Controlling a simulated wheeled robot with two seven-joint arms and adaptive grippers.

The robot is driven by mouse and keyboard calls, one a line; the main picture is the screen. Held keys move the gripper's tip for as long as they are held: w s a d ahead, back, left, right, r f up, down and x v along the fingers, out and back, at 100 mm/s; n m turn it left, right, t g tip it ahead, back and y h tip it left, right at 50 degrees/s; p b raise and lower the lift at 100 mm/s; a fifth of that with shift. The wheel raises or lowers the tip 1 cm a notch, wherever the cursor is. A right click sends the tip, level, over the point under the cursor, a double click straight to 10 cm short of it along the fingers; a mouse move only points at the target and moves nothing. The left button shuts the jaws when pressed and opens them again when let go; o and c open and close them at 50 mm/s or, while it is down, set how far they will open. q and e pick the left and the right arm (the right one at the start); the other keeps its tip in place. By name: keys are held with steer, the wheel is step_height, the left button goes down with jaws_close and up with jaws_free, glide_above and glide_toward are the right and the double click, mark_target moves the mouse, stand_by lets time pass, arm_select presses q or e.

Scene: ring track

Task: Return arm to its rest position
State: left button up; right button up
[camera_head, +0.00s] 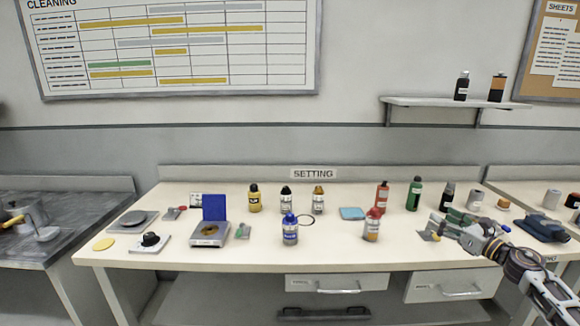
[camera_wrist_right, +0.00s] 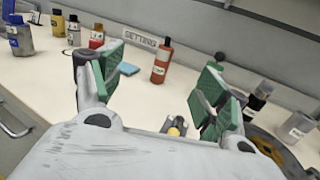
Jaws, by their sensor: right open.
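My right gripper (camera_head: 440,226) reaches in from the right over the right part of the setting table (camera_head: 330,257). It is open, and in the right wrist view its two green-padded fingers (camera_wrist_right: 160,85) stand apart with nothing held between them. Beyond the gap, an orange-red bottle (camera_wrist_right: 161,62) stands upright on the table. In the head view that bottle (camera_head: 382,195) is left of the gripper, behind a red-capped bottle (camera_head: 371,228). My left gripper does not show in either view.
A green bottle (camera_head: 414,194), a dark bottle (camera_head: 447,196) and a pale jar (camera_head: 475,200) stand close behind the right gripper. Drawers (camera_head: 335,284) are below the front edge.

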steer(key=d+r+m+t+h, duration=0.1)
steer(key=d+m+h, duration=1.35)
steer(key=m, duration=0.65)
steer(key=s+d+f+m+g+h, duration=0.1)
steer(key=s+d+f+m+g, duration=0.4)
steer(key=m, duration=0.4)
steer(key=s+d+f+m+g+h, duration=0.25)
steer(key=d+f+m+g, duration=0.25)
steer(key=f+m, duration=0.3)
steer(key=s+a+f+g+y, duration=0.1)
steer(key=s+a+f+y, duration=0.35)
steer(key=a+f, duration=0.85)
steer(key=s+a+f+g+y, duration=0.2)
steer(key=s+a+f, duration=0.5)
steer(key=a+f, duration=0.65)
arm_select(q)
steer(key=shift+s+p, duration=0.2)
steer(key=shift+p, duration=0.35)
arm_select(e)
steer(key=s+a+f+g+y, duration=0.1)
steer(key=s+a+f, duration=0.4)
steer(key=s+a, duration=0.2)
steer(key=s+a+f+g+y, duration=0.1)
steer(key=s+a+f+y, duration=0.1)
steer(key=s+a+f, duration=0.3)
steer(key=s+a+f+g+y, duration=0.1)
steer(key=s+a+f+y, duration=0.1)
steer(key=s+a+f, duration=0.4)
steer(key=s+a, duration=0.5)
steer(key=a, duration=0.4)
